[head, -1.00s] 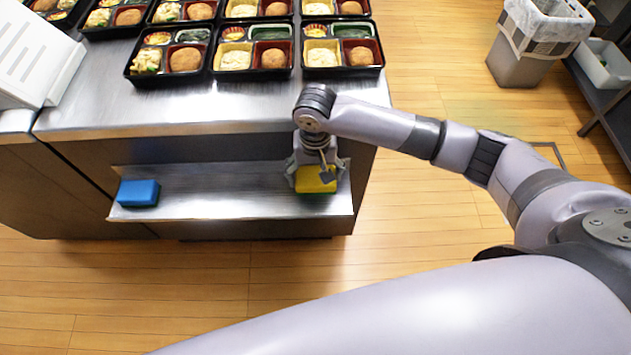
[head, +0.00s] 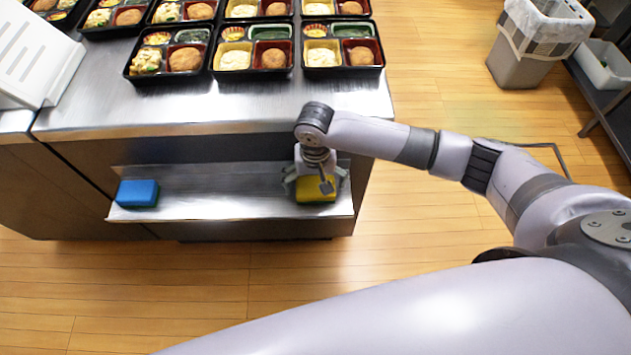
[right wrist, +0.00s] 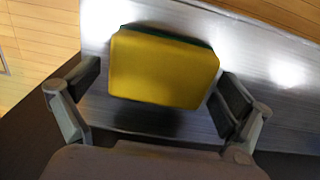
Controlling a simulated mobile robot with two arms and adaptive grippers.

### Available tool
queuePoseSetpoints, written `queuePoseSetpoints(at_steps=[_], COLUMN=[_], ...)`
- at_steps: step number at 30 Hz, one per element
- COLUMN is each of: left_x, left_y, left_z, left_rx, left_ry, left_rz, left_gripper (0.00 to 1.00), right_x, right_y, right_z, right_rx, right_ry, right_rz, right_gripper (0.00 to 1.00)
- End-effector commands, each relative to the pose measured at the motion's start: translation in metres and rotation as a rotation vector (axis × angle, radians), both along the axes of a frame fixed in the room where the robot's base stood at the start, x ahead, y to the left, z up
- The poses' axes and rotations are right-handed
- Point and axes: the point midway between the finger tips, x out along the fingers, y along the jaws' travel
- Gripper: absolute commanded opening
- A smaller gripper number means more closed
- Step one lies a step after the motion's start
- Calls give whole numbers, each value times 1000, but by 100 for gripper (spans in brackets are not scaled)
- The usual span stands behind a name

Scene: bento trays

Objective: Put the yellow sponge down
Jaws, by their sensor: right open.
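The yellow sponge (head: 316,190) rests on the metal shelf on the front of the counter, near the shelf's right end. In the right wrist view the sponge (right wrist: 163,68) shows its yellow top and a dark green edge. My right gripper (head: 316,184) is just above it, with its fingers spread to either side. In the right wrist view the right gripper (right wrist: 158,100) is open, with a gap between each finger and the sponge. My left gripper is not in view.
A blue sponge (head: 137,194) lies at the left end of the shelf (head: 225,197). Several bento trays (head: 252,74) with food stand on the counter above. A white device (head: 35,50) is at the upper left. A bin (head: 535,45) stands on the floor at the upper right.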

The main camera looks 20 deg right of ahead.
Motion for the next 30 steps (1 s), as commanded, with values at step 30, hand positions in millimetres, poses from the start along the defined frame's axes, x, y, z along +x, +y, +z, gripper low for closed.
queuePoseSetpoints(at_steps=[30], left_x=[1], left_y=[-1], left_z=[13], left_rx=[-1], left_ry=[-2], left_rz=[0], left_gripper=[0], right_x=[1], right_y=[1], right_z=[117], right_rx=[1], right_ry=[-1], right_rz=[0], right_gripper=[98])
